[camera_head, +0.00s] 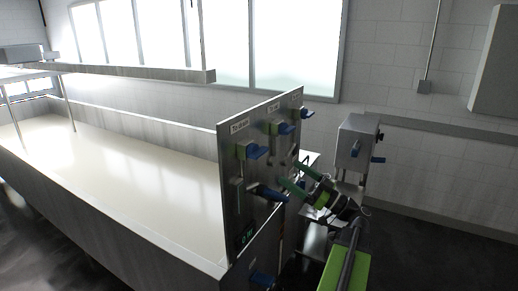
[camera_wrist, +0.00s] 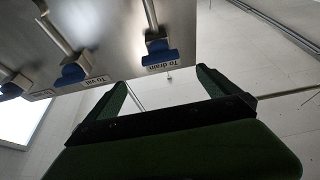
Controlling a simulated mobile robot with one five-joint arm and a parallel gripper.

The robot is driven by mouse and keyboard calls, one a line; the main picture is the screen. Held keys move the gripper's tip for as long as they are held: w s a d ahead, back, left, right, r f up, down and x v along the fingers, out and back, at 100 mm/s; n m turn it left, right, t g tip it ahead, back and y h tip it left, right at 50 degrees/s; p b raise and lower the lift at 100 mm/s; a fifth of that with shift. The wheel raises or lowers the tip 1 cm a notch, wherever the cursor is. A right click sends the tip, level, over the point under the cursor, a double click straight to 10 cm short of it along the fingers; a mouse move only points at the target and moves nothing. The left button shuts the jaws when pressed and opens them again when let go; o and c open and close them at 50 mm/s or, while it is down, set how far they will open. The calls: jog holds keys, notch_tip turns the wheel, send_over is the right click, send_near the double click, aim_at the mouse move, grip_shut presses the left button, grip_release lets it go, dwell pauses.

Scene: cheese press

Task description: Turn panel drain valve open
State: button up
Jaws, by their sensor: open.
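In the wrist view, a blue valve handle (camera_wrist: 158,50) sits on the steel panel (camera_wrist: 115,25) beside a label reading "To drain" (camera_wrist: 160,61). My gripper (camera_wrist: 161,77) is open, with its two green fingers apart and nothing between them. The drain handle lies just beyond the gap between the fingertips, apart from them. In the head view, the upright panel (camera_head: 229,190) carries several blue handles. My gripper (camera_head: 291,174) is at the panel's right side, below the upper row of handles.
Another handle (camera_wrist: 75,73), labelled "To vat", is left of the drain handle in the wrist view. A lower blue handle (camera_head: 272,194) juts out near my gripper. A long pale vat (camera_head: 120,165) lies left of the panel. A grey box (camera_head: 357,145) with blue handles stands behind right.

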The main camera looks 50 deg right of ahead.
aim_at(263, 153)
jog(key=p+x, duration=0.4)
jog(key=x, duration=0.9)
jog(key=shift+w+a+r+p, duration=0.15)
jog(key=shift+w+a+p, duration=0.05)
jog(key=shift+w+p, duration=0.1)
jog(key=c, duration=1.3)
jog(key=shift+m, duration=0.3)
jog(key=m+h, duration=0.1)
jog(key=m, duration=0.2)
jog(key=m+h, duration=0.2)
jog(key=m, duration=0.1)
jog(key=shift+r+p, duration=0.1)
jog(key=shift+p, duration=0.3)
jog(key=shift+d+m+g+h+p, duration=0.15)
jog(key=shift+m+h+p, duration=0.5)
jog(key=shift+m, duration=0.85)
jog(key=shift+m+g+h+p, duration=0.25)
jog(key=shift+m+h, duration=0.7)
jog(key=shift+m, duration=0.55)
